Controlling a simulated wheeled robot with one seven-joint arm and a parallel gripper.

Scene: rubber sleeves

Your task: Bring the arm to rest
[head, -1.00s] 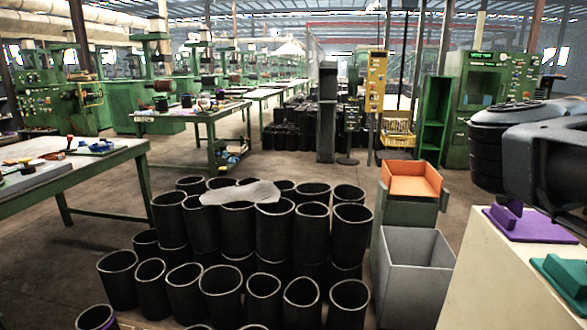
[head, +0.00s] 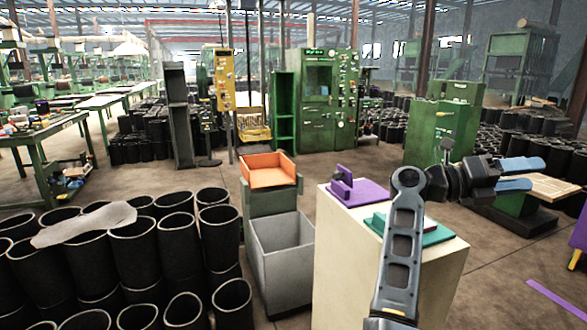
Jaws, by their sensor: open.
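My gripper (head: 538,173) is at the right in the head view, held out sideways in the air with its two blue fingers pointing right. The fingers are apart and nothing shows between them. My grey arm link (head: 401,240) rises in front of a cream pedestal (head: 345,270) and hides part of its top. The wrist joins the link at its upper end. The gripper appears clear of the pedestal, and no contact with anything is visible.
On the pedestal are a purple plate with an upright piece (head: 343,184) and a teal block (head: 430,234). A grey bin (head: 283,265) and an orange tray (head: 268,170) stand left of it. Black sleeves (head: 176,240) crowd the lower left. Floor right of the pedestal is mostly clear.

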